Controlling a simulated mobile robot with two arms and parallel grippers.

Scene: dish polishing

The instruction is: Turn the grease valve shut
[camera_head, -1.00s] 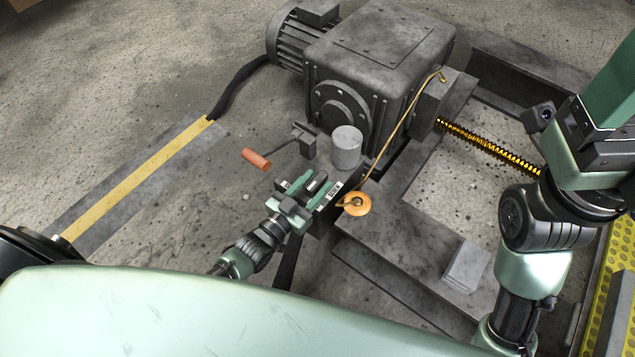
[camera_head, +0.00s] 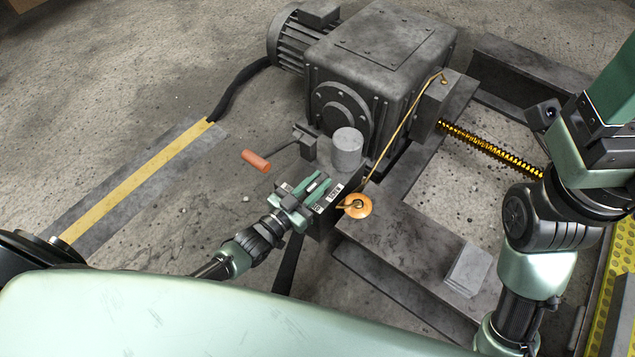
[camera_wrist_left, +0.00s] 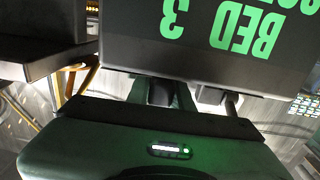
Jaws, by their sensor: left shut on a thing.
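My left gripper (camera_head: 318,184) is low beside the grey grease unit, just left of an orange disc (camera_head: 357,206) where a thin brass line ends. It is shut on the grease valve; the jaws and valve handle are mostly hidden by the gripper body. The left wrist view shows the green gripper body (camera_wrist_left: 155,150) close to a dark panel (camera_wrist_left: 200,50) with upside-down green "BED 3" lettering. My right arm stands at the right of the head view; its gripper is out of frame.
A large grey gearbox (camera_head: 380,60) with a motor rises beyond. A dark cable (camera_head: 235,88) meets a yellow floor strip (camera_head: 140,180). Floor at left is clear.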

